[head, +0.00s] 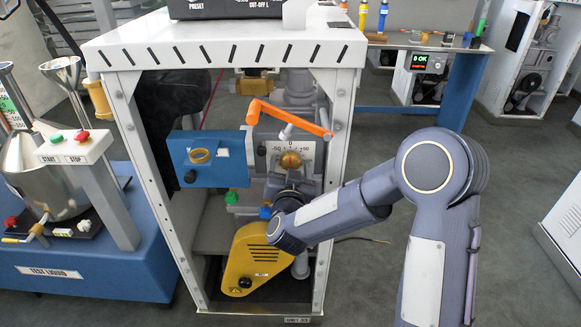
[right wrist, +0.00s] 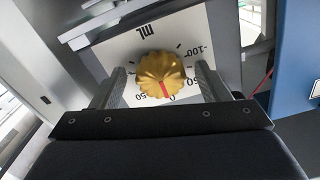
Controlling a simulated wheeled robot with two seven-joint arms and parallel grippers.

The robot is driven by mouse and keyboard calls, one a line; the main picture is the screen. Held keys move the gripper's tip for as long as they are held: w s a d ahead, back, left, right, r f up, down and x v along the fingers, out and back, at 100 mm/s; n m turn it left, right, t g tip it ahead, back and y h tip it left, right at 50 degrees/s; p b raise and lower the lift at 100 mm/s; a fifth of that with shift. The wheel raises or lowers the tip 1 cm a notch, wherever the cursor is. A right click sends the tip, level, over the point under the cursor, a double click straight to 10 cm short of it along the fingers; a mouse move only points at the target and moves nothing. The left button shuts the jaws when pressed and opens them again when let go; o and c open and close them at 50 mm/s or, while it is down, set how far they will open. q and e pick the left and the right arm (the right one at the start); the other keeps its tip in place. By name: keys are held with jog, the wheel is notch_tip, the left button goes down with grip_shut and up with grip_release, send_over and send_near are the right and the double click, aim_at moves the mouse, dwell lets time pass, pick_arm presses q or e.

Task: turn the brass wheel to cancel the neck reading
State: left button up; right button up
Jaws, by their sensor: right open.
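The brass wheel (head: 289,161) is a ribbed knob on a white dial plate (head: 309,153) inside the white frame; it also shows in the right wrist view (right wrist: 162,72). A red mark on the wheel points toward the 0 of the scale, as near as I can tell. My right gripper (head: 289,175) is in front of the dial, and its fingers are mostly hidden in the head view. In the right wrist view the gripper (right wrist: 163,82) is open, with one finger on each side of the wheel and gaps visible. My left gripper is out of view.
An orange lever (head: 285,118) crosses above the dial. A blue box (head: 208,158) with a brass ring sits left of it, and a yellow guard (head: 250,262) below. The white cabinet's posts (head: 343,140) stand on both sides.

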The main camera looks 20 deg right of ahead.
jog(key=shift+w, duration=0.1)
jog(key=c, duration=1)
jog(key=shift+o, duration=0.2)
jog(key=n+p, duration=0.1)
jog(key=n, duration=0.2)
jog(key=shift+r+n, duration=0.1)
jog(key=shift+n, duration=0.3)
jog(key=n+p, duration=0.1)
jog(key=n, duration=0.2)
jog(key=shift+d+n, duration=0.1)
jog(key=shift+n, duration=0.3)
jog(key=n+p, duration=0.2)
jog(key=n, duration=0.2)
jog(key=shift+r, duration=0.1)
jog(key=shift+d+n+p, duration=0.1)
jog(key=shift+n+p, duration=0.6)
jog(key=shift+n, duration=1)
